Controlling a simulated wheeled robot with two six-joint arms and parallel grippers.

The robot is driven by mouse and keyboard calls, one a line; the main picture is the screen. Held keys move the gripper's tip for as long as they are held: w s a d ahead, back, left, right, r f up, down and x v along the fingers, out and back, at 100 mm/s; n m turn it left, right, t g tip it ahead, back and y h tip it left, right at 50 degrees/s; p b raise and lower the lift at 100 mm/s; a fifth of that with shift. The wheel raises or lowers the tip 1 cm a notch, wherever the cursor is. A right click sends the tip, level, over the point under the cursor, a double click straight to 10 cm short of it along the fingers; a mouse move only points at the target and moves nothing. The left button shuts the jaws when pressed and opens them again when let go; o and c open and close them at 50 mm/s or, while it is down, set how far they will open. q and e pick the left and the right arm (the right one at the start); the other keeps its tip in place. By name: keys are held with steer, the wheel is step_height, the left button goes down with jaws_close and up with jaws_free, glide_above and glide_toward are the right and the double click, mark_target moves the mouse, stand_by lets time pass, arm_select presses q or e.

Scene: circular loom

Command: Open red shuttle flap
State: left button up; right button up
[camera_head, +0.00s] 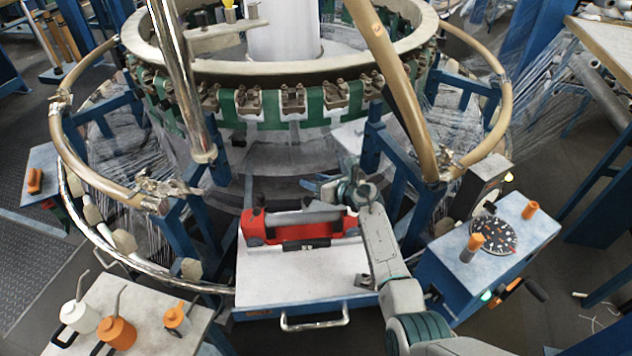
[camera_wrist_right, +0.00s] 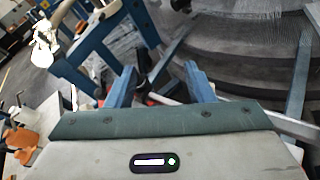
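The red shuttle (camera_head: 318,231) lies on the pale top of a blue-edged tray (camera_head: 270,284) in front of the loom. Its body is red with dark ends, a grey strip (camera_head: 296,217) runs along its top, and a dark piece (camera_head: 305,246) sits at its front. I cannot tell whether the flap is open. My right gripper (camera_head: 314,187) is above and behind the shuttle's right part, pointing left, apart from it. In the right wrist view its two fingers (camera_wrist_right: 161,88) stand apart with no object held. My left gripper is out of view.
The circular loom ring (camera_head: 290,68) with green clamps rises behind. Tan posts (camera_head: 392,85) and a metal pole flank the tray. A blue control box (camera_head: 487,249) with orange knobs stands right. A table (camera_head: 140,300) with oil cans is at the lower left.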

steer(key=s+r+p, duration=0.2)
steer(key=s+p, duration=0.1)
steer(key=s, duration=0.5)
steer(key=s+r+p, duration=0.3)
steer(key=s+p, duration=0.1)
steer(key=s, duration=0.4)
steer(key=shift+a, duration=0.3)
